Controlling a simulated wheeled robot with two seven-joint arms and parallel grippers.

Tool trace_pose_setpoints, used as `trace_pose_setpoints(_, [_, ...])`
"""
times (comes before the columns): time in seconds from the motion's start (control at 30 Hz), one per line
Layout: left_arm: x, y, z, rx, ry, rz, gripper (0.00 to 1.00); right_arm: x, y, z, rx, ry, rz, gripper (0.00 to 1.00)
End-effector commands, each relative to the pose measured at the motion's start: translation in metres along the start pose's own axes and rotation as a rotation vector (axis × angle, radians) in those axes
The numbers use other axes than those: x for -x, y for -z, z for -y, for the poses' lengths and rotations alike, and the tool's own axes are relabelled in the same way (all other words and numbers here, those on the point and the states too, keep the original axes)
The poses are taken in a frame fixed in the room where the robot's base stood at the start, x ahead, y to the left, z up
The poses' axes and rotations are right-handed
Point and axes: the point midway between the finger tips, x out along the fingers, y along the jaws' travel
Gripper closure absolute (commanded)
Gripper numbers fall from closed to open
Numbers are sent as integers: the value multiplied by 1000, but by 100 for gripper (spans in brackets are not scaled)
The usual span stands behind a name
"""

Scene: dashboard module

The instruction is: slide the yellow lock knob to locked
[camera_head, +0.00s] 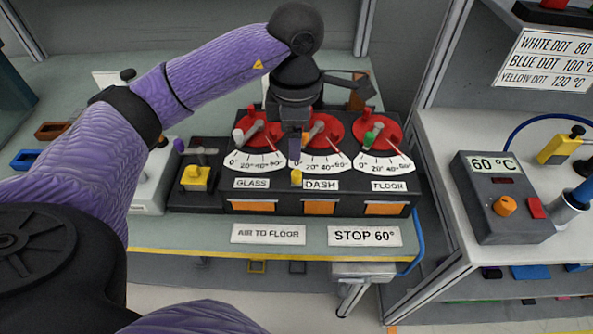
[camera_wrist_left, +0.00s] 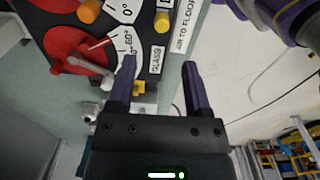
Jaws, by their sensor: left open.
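The small yellow knob (camera_head: 296,177) stands at the left end of the DASH label on the black panel (camera_head: 240,208). The knob also shows in the left wrist view (camera_wrist_left: 161,24), beyond and between the fingertips. My left gripper (camera_head: 295,153) is over the middle of the panel, its fingers pointing down. The left wrist view shows its two purple fingers (camera_wrist_left: 159,65) apart with nothing between them. The fingertips look near the knob, but I cannot tell whether one touches it. The knob's slot and lock marking are too small to read. My right gripper is not in view.
Three red dials carry white (camera_head: 238,137), orange (camera_head: 316,130) and green (camera_head: 370,137) levers above scales. A yellow block (camera_head: 195,177) with a purple-tipped lever stands left of them. A 60 °C unit (camera_head: 503,195) stands on the right bench. Signs lie along the front edge.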

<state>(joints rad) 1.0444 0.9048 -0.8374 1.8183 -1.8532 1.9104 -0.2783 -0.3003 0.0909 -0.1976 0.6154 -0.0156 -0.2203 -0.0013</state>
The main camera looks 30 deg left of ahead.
Motion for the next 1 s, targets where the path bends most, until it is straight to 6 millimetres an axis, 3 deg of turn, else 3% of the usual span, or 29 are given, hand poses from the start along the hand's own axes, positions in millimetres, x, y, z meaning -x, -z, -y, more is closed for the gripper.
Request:
trace_pose_setpoints(0.2, [-55,0,2,-2,9,-1,37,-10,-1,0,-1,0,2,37])
trace_pose_setpoints(0.33, [-79,-1,2,-3,7,2,37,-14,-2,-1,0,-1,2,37])
trace_pose_setpoints(0.47, [-91,-2,2,-2,6,4,37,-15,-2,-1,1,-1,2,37])
trace_pose_setpoints(0.7, [-93,-2,2,-3,5,6,37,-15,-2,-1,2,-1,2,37])
trace_pose_setpoints(0.77, [-92,-2,2,-4,5,6,45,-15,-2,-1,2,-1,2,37])
trace_pose_setpoints(1.0, [-92,-2,2,-4,5,6,96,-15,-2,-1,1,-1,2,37])
